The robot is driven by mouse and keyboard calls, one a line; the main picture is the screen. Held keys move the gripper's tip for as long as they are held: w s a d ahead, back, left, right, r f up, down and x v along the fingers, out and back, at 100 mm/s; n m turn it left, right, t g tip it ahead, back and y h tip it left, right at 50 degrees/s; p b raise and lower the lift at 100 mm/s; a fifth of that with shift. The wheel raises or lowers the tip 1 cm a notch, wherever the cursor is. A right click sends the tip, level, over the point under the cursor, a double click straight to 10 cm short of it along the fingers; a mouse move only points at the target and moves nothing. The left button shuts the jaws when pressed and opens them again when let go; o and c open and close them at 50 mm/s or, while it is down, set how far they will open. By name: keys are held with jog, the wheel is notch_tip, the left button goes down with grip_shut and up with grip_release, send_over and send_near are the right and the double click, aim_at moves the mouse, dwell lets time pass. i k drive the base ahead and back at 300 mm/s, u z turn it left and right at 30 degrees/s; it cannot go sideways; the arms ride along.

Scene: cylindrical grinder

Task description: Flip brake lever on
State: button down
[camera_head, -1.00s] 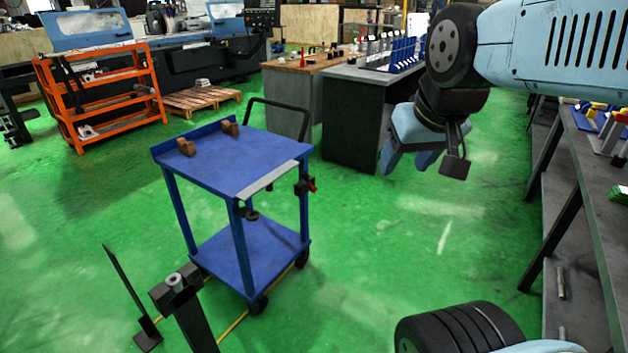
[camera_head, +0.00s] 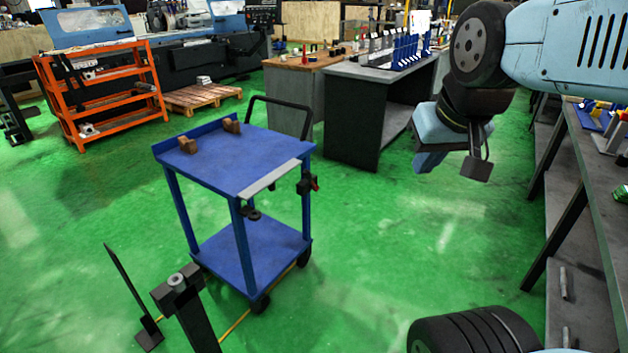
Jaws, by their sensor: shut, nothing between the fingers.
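A blue two-shelf cart (camera_head: 225,170) stands on the green floor left of centre. The cart's far wheels are partly hidden.
Two brown blocks (camera_head: 210,138) sit on the cart's top. A black push handle (camera_head: 300,103) rises behind it. A workbench (camera_head: 350,125) stands behind, and a grey table (camera_head: 600,235) runs along the right. An orange rack (camera_head: 70,100) is at left. Green floor between cart and table is clear.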

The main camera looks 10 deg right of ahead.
aim_at(307, 174)
jog(key=z, duration=1.2)
jog(key=i, duration=0.2)
jog(key=u, duration=1.05)
jog(key=i, duration=0.5)
